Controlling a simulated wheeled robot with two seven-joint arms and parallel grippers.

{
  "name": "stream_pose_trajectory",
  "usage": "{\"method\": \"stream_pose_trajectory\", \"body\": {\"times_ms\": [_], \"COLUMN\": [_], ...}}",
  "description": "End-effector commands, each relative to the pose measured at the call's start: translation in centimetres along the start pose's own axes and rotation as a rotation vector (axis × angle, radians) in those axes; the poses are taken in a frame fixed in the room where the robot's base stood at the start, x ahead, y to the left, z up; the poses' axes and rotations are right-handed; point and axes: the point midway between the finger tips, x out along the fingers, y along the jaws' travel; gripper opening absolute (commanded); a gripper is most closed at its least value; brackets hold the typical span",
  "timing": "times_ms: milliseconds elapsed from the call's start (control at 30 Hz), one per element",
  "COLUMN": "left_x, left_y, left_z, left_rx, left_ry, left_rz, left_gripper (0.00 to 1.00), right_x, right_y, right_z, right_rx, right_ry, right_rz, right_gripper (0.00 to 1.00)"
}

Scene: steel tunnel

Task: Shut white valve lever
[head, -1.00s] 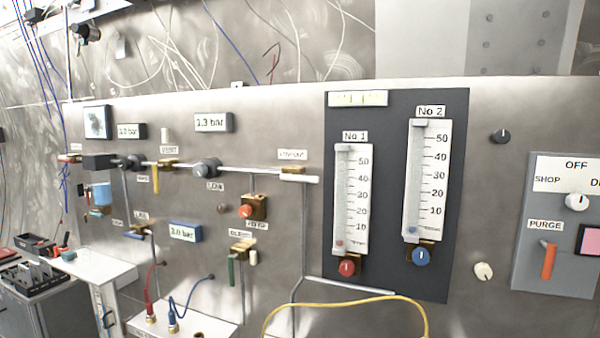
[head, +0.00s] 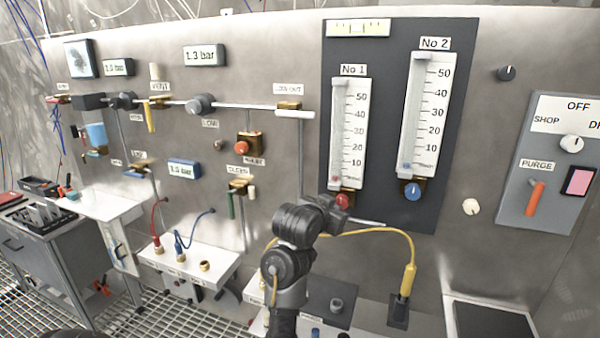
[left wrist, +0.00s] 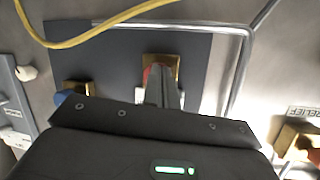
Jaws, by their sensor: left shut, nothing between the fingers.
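My left gripper (head: 332,208) is in front of the panel's lower left, by the red knob (head: 343,201), well below the LOCKOUT lever. In the left wrist view its fingers (left wrist: 166,92) are shut and empty, overlapping the red knob. My right gripper is not in view.
The gauge panel (head: 389,194) has two flow tubes and a blue knob (head: 412,190). A yellow cable (head: 385,230) loops right of my left arm. A white shelf (head: 222,256) with hose fittings juts out at lower left. A grey control box (head: 520,205) is at right.

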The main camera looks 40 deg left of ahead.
Motion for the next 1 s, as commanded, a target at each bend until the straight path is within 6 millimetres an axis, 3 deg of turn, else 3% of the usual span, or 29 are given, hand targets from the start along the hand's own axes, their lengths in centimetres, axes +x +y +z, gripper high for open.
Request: {"method": "stream_pose_trajectory", "body": {"times_ms": [33, 100, 200, 300, 400, 533, 1000], "left_x": [-1.8, -4.5, -9.2, -13.3, -16.0, -17.8, -17.8], "left_y": [-1.6, -3.8, -6.8, -9.0, -10.4, -11.3, -11.6], "left_z": [-4.1, -8.7, -14.3, -17.7, -19.6, -20.6, -21.1], "left_rx": [-0.02, -0.047, -0.09, -0.129, -0.159, -0.176, -0.18], "left_ry": [0.072, 0.158, 0.277, 0.365, 0.42, 0.454, 0.458], "left_rz": [-0.027, -0.065, -0.121, -0.164, -0.191, -0.208, -0.21], "left_gripper": [0.0, 0.0, 0.0, 0.0, 0.0, 0.0, 0.0], "right_x": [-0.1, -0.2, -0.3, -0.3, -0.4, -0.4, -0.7], "right_y": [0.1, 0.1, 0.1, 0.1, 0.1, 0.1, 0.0], "right_z": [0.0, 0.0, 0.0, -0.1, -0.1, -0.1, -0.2], "right_rx": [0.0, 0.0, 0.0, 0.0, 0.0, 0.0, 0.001], "right_ry": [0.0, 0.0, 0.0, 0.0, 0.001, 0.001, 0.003], "right_rz": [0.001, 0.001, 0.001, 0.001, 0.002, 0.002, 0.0], "right_gripper": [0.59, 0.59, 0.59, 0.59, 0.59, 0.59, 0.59]}}
